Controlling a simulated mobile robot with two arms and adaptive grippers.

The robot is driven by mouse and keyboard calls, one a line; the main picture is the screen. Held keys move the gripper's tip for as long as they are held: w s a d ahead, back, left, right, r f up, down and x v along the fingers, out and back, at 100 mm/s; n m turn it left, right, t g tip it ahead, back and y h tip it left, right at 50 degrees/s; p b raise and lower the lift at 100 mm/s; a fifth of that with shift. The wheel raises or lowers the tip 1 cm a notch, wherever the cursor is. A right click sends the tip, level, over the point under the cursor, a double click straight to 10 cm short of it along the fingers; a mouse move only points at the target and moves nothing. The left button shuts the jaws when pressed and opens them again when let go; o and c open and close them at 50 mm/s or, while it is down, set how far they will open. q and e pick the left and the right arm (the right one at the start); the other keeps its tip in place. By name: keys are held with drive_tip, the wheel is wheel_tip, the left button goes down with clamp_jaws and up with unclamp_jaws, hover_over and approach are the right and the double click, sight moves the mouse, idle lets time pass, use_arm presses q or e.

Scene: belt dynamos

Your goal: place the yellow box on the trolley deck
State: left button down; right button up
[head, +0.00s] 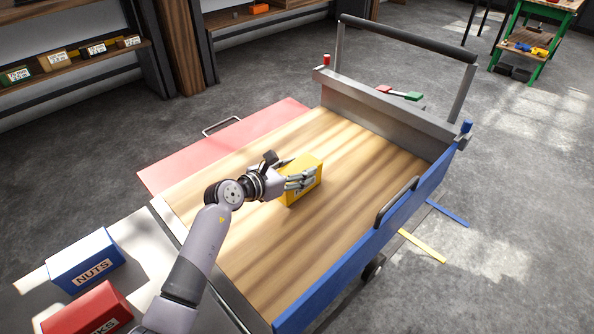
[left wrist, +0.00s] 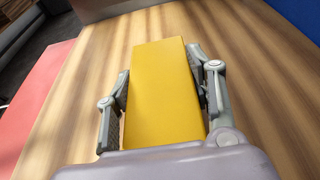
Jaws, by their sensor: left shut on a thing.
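The yellow box (head: 303,184) is over the wooden trolley deck (head: 364,153), near its middle. My left gripper (head: 294,180) is shut on the yellow box, with its fingers along the sides. In the left wrist view the yellow box (left wrist: 162,88) fills the space between the two fingers of my left gripper (left wrist: 163,98). The wooden deck (left wrist: 253,75) shows around it. I cannot tell whether the box's underside touches the deck. My right gripper is in neither view.
A blue side panel (head: 348,262) with a handle runs along the deck's right. A red panel (head: 222,148) lies lowered on the left. A grey end wall (head: 385,112) stands at the far end. A blue NUTS box (head: 86,263) and a red box (head: 88,309) stand at lower left.

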use_arm(q)
drive_tip(key=shift+r, duration=0.1)
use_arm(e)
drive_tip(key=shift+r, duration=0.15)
use_arm(q)
drive_tip(key=c, duration=0.7)
unclamp_jaws()
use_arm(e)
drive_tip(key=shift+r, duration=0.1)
use_arm(q)
drive_tip(key=shift+s+a+r, duration=0.1)
drive_tip(key=shift+s+a, duration=0.1)
drive_tip(key=shift+a, duration=0.05)
drive_tip(key=p+v, duration=0.2)
drive_tip(key=v, duration=0.9)
drive_tip(key=shift+s+a+r, duration=0.1)
drive_tip(key=shift+s+r, duration=0.05)
drive_tip(key=shift+s, duration=0.05)
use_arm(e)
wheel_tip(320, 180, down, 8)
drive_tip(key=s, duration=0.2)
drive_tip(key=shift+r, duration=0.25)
